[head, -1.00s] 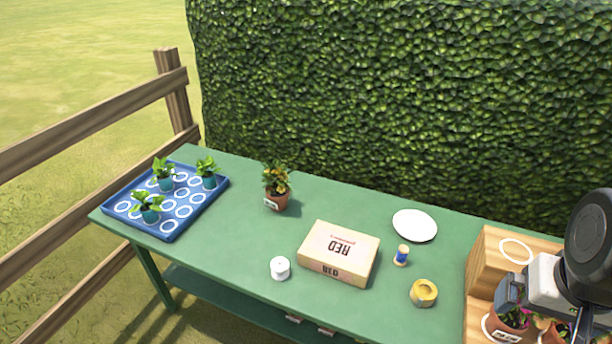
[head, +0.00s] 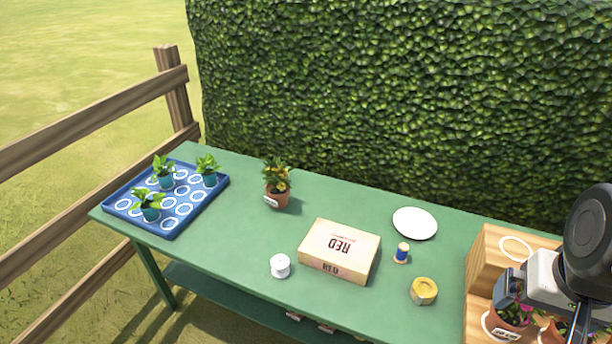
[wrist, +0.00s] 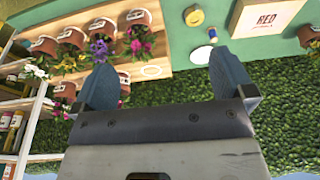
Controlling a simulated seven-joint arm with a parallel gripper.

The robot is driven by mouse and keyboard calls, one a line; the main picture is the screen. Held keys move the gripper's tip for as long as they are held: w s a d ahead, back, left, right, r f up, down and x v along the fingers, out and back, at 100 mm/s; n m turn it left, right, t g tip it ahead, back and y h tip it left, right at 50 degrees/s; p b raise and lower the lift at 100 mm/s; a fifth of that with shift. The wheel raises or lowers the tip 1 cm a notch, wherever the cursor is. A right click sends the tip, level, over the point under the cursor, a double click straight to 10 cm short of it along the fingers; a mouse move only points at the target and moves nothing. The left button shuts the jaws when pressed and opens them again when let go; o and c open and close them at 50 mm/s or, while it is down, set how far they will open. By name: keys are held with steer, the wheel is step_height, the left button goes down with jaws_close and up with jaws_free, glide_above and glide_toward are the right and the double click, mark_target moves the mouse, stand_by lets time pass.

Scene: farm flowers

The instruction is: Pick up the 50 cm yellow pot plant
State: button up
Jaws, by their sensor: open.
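A plant with yellow flowers in a terracotta pot (head: 276,198) stands upright on the green table in the head view, with a white label too small to read. A similar labelled pot (wrist: 309,35) shows at the right edge of the wrist view. Several terracotta pots with flowers of various colours stand on a wooden stand (wrist: 180,55) at the upper left of the wrist view. My gripper (wrist: 163,80) is open and empty, its two blue-grey fingers wide apart. In the head view it is at the lower right, by the stand, far from the yellow plant.
The table (head: 225,250) also holds a blue tray (head: 135,222) with small teal-potted plants, a RED box (head: 340,250), a white spool (head: 280,266), a blue spool (head: 402,253), yellow tape (head: 423,291) and a white plate (head: 415,223). A hedge (head: 400,100) stands behind.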

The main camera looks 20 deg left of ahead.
steer(key=w+a+f+m+g+y, duration=0.1)
steer(key=w+a+f+m+y, duration=0.15)
steer(key=w+a, duration=0.7)
steer(key=w+a+f+m+g+y, duration=0.1)
steer(key=w+a+f+m+y, duration=0.2)
steer(key=w+a, duration=0.6)
steer(key=w+a+f+m+g+y, duration=0.1)
steer(key=w+a+m+y, duration=0.25)
steer(key=w+a, duration=0.6)
steer(key=w+a+f+m+y, duration=0.25)
steer(key=w+a+f, duration=0.2)
steer(key=a, duration=0.35)
steer(key=w+a+f+m+y, duration=0.1)
steer(key=w+a+f+m, duration=0.2)
steer(key=a+f, duration=0.4)
steer(key=m+t, duration=0.2)
steer(key=m, duration=0.3)
glide_toward(279, 190)
steer(key=shift+s+a+f+t+y, duration=0.2)
steer(key=shift+a+f+t+y, duration=0.2)
steer(key=shift+a+f, duration=0.25)
steer(key=shift+x, duration=1.3)
